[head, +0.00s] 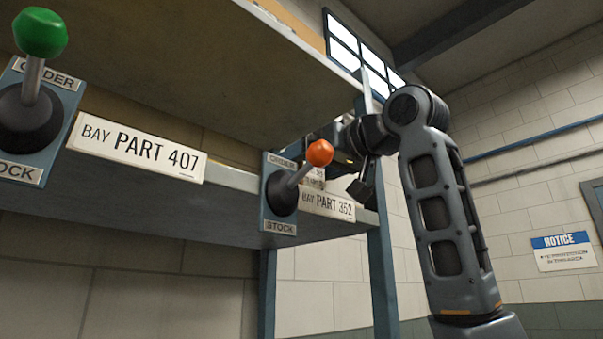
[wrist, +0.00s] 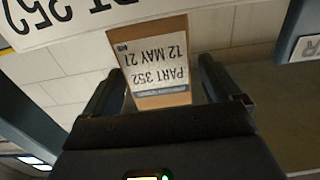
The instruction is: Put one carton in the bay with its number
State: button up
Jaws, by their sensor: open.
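A brown carton (wrist: 160,98) with a white label reading PART 352, 12 MAY 21 shows upside down in the wrist view. My gripper (wrist: 163,68) is open, one finger on each side of the carton; I cannot tell whether they touch it. The bay sign BAY PART 352 (head: 327,204) is on the shelf's front edge, and its end shows at the top left of the wrist view (wrist: 65,15). In the head view my gripper (head: 357,180) is at shelf height by that sign, and the carton is mostly hidden. Another bay sign reads BAY PART 407 (head: 136,147).
A lever with an orange knob (head: 320,153) stands left of the 352 sign, close to my gripper. A lever with a green knob (head: 40,32) is at the far left. The upper shelf (head: 240,70) overhangs the bays. A blue post (head: 381,270) stands near my arm.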

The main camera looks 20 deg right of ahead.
jog(key=b+v, duration=0.2)
jog(key=v, duration=0.7)
jog(key=shift+s+b, duration=0.3)
jog(key=shift+b, duration=0.05)
